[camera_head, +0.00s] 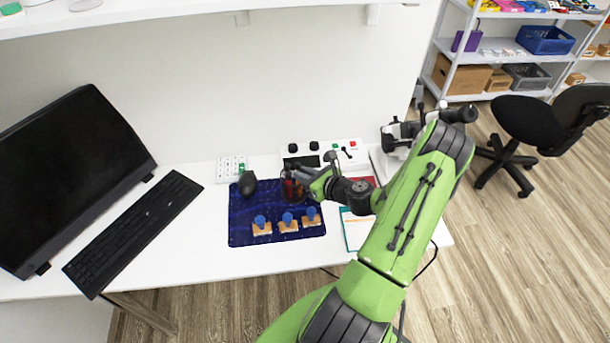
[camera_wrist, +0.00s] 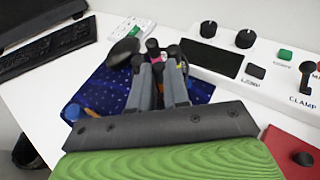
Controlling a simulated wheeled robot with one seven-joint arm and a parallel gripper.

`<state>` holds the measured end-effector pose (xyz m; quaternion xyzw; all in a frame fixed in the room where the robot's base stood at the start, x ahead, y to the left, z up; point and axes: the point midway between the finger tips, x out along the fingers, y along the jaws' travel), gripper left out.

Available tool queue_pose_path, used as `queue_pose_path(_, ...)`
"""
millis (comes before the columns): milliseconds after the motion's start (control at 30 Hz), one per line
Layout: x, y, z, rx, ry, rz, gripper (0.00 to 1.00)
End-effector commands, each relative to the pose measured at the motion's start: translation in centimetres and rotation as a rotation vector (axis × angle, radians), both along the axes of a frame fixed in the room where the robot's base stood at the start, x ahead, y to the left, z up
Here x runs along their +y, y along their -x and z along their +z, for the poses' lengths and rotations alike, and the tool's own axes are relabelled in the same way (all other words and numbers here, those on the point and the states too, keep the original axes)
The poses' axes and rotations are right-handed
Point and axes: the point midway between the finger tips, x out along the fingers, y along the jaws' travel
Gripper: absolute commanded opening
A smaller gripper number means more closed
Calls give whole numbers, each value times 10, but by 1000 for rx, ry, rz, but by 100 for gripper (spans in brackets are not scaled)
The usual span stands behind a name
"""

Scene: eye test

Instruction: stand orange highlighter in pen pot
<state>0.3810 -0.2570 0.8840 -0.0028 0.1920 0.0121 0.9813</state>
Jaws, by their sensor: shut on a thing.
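My gripper (camera_head: 299,174) reaches down from the right over the blue mat, at a dark pen pot (camera_head: 292,190). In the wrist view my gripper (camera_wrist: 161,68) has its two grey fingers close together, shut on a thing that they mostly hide. A small patch of orange, which I take for the orange highlighter, shows between the fingertips. Dark-capped pens (camera_wrist: 152,45) stand just beyond the fingertips. The pot is largely covered by the gripper, so I cannot tell whether the highlighter's lower end is inside it.
On the mat (camera_head: 240,222) are a black mouse (camera_head: 248,184) and three wooden blocks with blue knobs (camera_head: 287,221). A white control panel (camera_head: 322,153) stands behind. A keyboard (camera_head: 133,228) and monitor (camera_head: 70,175) are left. A teal-edged sheet (camera_head: 354,232) lies right.

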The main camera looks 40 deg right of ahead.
Motion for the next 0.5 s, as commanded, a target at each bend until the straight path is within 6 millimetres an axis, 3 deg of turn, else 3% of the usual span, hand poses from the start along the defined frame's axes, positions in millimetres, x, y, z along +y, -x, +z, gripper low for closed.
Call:
queue_pose_path(100,0,0,-4,0,0,0,0)
queue_pose_path(133,0,0,-3,0,0,0,20)
queue_pose_path(267,0,0,-3,0,0,0,40)
queue_pose_path(500,0,0,-2,0,0,0,41)
